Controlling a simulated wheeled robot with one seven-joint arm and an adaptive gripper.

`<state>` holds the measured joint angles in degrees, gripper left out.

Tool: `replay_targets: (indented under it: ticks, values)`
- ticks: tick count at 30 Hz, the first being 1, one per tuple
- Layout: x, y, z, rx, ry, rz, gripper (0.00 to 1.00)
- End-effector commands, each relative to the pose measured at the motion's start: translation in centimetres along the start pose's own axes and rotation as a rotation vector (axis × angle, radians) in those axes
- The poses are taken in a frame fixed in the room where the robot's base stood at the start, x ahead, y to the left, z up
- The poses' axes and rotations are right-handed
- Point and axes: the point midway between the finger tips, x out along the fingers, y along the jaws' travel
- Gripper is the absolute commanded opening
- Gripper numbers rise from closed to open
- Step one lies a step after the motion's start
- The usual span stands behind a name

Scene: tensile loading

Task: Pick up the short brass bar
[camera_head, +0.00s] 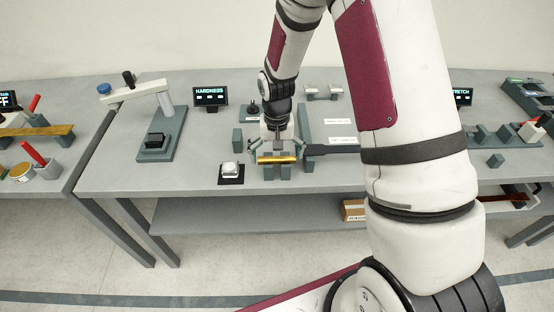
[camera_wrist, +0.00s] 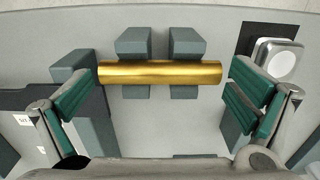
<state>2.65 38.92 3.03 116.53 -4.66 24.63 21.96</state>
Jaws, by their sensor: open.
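The short brass bar (camera_wrist: 160,72) lies level across two grey support blocks (camera_wrist: 134,46) in the wrist view. It is a smooth golden cylinder. In the head view the bar (camera_head: 277,159) shows near the table's front edge, below my arm. My gripper (camera_wrist: 162,95) is open, with one green-padded finger beyond each end of the bar. The fingers appear apart from the bar, with gaps at both ends. In the head view my gripper (camera_head: 278,147) is just above and behind the bar, and its fingers are partly hard to make out.
A white button on a black base (camera_head: 231,171) stands left of the bar. A hardness display (camera_head: 210,97) and a lever device (camera_head: 155,150) stand further left. Grey blocks flank the gripper.

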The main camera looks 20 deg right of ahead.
Motion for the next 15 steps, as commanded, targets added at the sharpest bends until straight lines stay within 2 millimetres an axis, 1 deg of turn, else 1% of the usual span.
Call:
replay_targets:
  ticks: [2, 5, 6, 8, 9, 15]
  values:
    - [-0.02, 0.0, -0.02, 0.0, 0.0, 0.0, 1.0]
    - [-0.03, -0.01, -0.01, 0.0, 0.0, 0.0, 0.8]
    - [-0.03, -0.01, -0.01, 0.0, 0.0, 0.0, 0.71]
    - [-0.03, 0.0, -0.01, 0.0, 0.0, 0.0, 0.57]
    - [-0.03, 0.0, -0.01, 0.0, 0.0, 0.0, 0.48]
    - [-0.08, -0.01, -0.04, 0.0, 0.001, 0.0, 0.47]
